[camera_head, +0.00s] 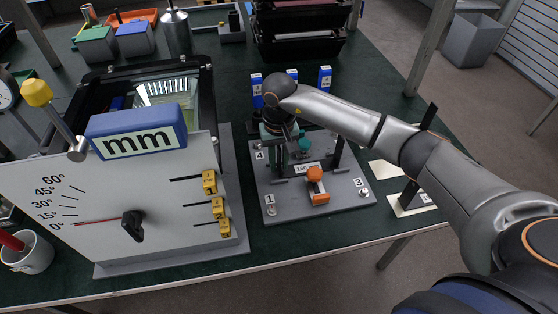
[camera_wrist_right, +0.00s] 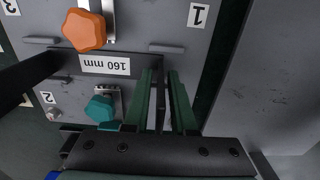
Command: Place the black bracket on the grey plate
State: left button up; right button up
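The black bracket (camera_head: 338,152) is U-shaped, with two uprights and a "160 mm" label on its base. It is over the grey plate (camera_head: 350,196), on or just above it; I cannot tell whether it touches. In the right wrist view its far upright (camera_wrist_right: 25,78) reaches in from the left. My right gripper (camera_head: 284,140) is over the plate's left half, pointing down. In the wrist view its green fingers (camera_wrist_right: 162,85) close in on the near upright, which fills the narrow gap. The plate (camera_wrist_right: 110,20) carries an orange knob (camera_head: 316,186) and a teal knob (camera_head: 304,146). My left gripper is not visible.
A "mm" dial board (camera_head: 60,190) with yellow clips stands left of the plate. Blue boxes (camera_head: 325,78) stand behind it. At right, a black upright part (camera_head: 409,192) stands by pale sheets (camera_head: 386,172), partly hidden by my arm. The table's front edge is close.

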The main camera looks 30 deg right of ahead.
jog(key=shift+o, duration=0.8)
jog(key=shift+r, duration=0.2)
notch_tip(320, 180, up, 12)
